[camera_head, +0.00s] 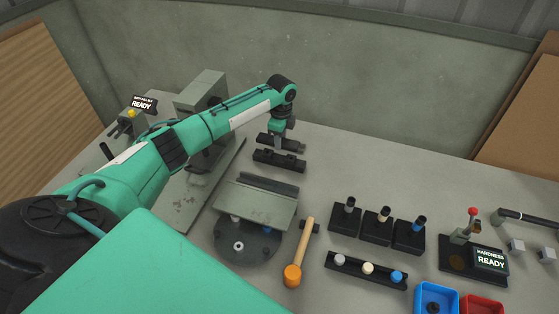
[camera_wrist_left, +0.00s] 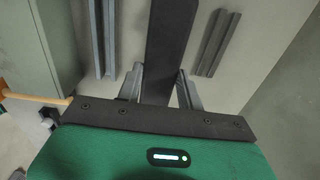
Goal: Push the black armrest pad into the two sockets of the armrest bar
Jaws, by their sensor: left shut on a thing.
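My left gripper (camera_head: 284,143) is over the back middle of the bench. In the left wrist view its two fingers (camera_wrist_left: 162,88) are shut on the black armrest pad (camera_wrist_left: 170,45), a flat dark strip running away from the palm. In the head view, two short dark bars lie close together at the fingertips; I cannot tell surely which one is held. A grey rail (camera_wrist_left: 108,35) lies left of the pad in the wrist view, apart from it; it may be the armrest bar. I cannot make out its sockets. My right gripper is not in view.
A grey-green plate on a round base (camera_head: 255,205) stands nearer me, with a mallet (camera_head: 306,243) beside it. A grey channel-like bar (camera_wrist_left: 216,45) lies right of the pad. Black holders (camera_head: 376,227) and a hardness tester (camera_head: 488,260) stand farther right.

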